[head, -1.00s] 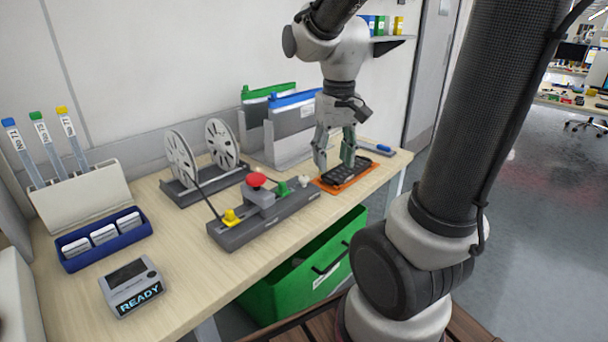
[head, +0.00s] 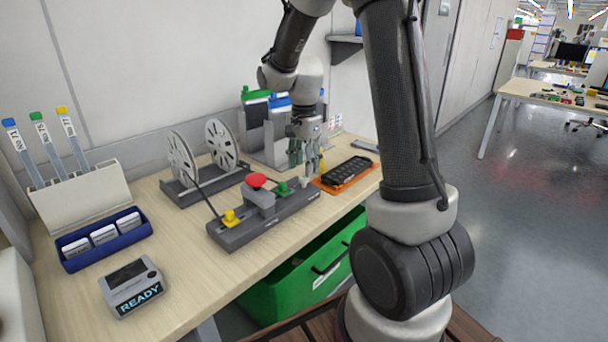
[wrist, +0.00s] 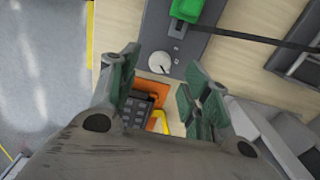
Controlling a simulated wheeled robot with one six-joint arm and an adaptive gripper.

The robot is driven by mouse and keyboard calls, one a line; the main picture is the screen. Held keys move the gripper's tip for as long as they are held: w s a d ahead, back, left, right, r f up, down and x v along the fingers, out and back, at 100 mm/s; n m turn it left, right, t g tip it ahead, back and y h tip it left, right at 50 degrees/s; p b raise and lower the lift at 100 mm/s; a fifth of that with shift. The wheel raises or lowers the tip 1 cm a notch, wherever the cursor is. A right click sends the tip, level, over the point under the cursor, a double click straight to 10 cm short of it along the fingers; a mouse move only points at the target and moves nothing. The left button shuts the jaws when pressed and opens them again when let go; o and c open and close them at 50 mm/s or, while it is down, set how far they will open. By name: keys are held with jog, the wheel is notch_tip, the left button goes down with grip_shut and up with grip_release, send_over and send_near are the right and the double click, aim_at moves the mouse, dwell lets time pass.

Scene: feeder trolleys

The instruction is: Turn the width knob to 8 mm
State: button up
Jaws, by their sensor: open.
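The width knob is a small white dial with a pointer line (wrist: 160,62) at the end of a long grey control unit (head: 236,237). It also shows in the head view (head: 304,182), partly hidden by the fingers. My gripper (head: 309,165) is above that end of the unit. In the wrist view its green-padded fingers (wrist: 163,64) are apart, with the knob between and slightly beyond their tips. They do not seem to touch it. The scale marks are too small to read.
A green lever (wrist: 186,10) stands beside the knob, with a red button (head: 257,180) and yellow part (head: 231,217) further along. The display box (head: 135,288) reads READY. Reels (head: 180,160) stand behind.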

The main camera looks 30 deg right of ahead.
aim_at(304, 178)
jog(key=shift+f, duration=1.9)
jog(key=shift+c, duration=0.2)
jog(key=c, duration=1)
